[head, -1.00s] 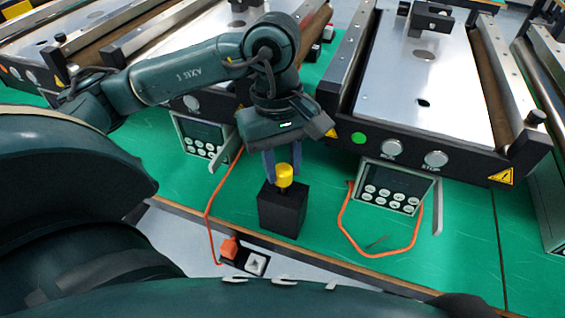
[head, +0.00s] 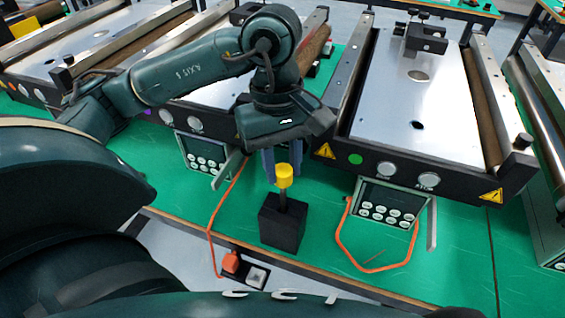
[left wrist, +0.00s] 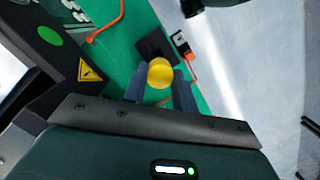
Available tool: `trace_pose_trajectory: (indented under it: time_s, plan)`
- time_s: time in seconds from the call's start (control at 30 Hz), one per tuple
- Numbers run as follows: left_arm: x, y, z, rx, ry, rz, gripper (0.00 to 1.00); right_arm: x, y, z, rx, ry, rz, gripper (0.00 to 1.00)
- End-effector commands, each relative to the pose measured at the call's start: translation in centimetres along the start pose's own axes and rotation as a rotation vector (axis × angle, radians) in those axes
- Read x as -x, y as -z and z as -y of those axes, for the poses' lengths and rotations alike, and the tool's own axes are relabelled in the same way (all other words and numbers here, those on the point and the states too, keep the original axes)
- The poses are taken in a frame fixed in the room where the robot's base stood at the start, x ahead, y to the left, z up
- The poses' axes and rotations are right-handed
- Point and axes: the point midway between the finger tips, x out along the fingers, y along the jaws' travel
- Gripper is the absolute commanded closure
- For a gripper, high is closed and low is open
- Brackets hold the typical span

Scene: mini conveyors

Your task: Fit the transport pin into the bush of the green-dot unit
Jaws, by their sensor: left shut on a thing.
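The transport pin has a yellow head (head: 285,176) and a dark shank, and it stands upright. My left gripper (head: 281,166) is shut on the pin from above; the head also shows between the fingers in the left wrist view (left wrist: 160,73). The shank's lower end is at or in the black block (head: 283,224); I cannot tell if it is clear of it. The green-dot unit (head: 438,177) is the conveyor to the right, with a green dot (head: 355,159) on its front. A dark hole (head: 418,125) shows in its plate; I cannot tell if this is the bush. My right gripper is out of view.
A control box (head: 385,203) with an orange cable (head: 345,250) hangs before the green-dot unit. Another control box (head: 204,152) is to the left. A black bracket (head: 425,38) stands at the plate's far end. The green bench top (head: 450,265) is clear at the right front.

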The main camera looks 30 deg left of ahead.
Motion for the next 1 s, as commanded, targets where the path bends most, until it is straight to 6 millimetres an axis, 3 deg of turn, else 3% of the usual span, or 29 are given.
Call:
trace_pose_trajectory:
  time_s: [1.0]
  plan:
    - [4.6, -0.7, 0.0, 0.0, -0.001, 0.0, 0.97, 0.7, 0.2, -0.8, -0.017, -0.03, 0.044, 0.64]
